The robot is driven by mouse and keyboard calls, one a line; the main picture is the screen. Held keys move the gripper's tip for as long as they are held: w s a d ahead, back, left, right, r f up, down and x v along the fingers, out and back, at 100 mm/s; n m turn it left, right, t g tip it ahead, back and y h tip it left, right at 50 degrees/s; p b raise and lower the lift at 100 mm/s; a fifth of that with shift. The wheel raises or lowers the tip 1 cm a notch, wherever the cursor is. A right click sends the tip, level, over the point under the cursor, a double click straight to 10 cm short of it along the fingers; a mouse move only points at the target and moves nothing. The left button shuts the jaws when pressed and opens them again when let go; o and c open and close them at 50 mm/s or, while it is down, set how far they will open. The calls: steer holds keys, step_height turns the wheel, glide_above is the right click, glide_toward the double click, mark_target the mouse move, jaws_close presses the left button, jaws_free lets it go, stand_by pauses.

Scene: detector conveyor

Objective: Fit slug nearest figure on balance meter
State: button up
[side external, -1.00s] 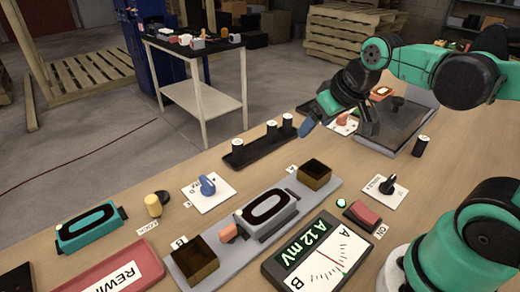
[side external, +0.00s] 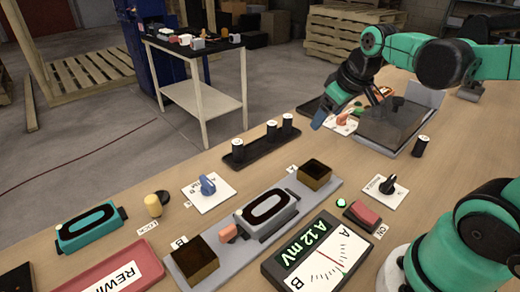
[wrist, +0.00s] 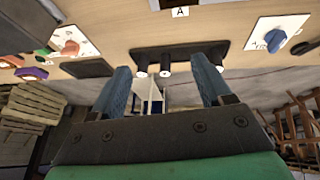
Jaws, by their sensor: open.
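The balance meter (side external: 313,258) lies at the front of the bench; its green display reads "A 12 mV" and its dial is marked A and B. Three dark slugs with white tops stand in a black rack (side external: 262,151): a left slug (side external: 237,149), a middle slug (side external: 271,131) and a right slug (side external: 287,122). Another slug (side external: 422,145) stands alone at the right. Figures on the slugs are too small to read. My gripper (side external: 350,108) is open and empty, right of the rack and above the bench. In the wrist view, the rack (wrist: 180,53) shows beyond my open fingers (wrist: 163,84).
A grey fixture (side external: 325,190) carries two brass-coloured open boxes, A (side external: 315,174) and B (side external: 195,258), around a grey unit with an oval window. Blue (side external: 208,185) and black (side external: 388,185) knobs, a red switch (side external: 362,214) and a dark tray (side external: 393,128) stand nearby.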

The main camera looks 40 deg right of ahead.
steer(key=d+g, duration=0.2)
steer(key=d, duration=0.8)
steer(key=g+y, duration=0.1)
steer(key=g, duration=0.2)
glide_above(424, 138)
steer(key=f, duration=0.6)
steer(key=shift+w+a+f, duration=0.3)
steer(key=shift+y, duration=0.3)
steer(key=f, duration=0.5)
steer(key=shift+s+d, duration=0.25)
steer(key=shift+s, duration=0.05)
steer(key=shift+f, duration=0.5)
jaws_close()
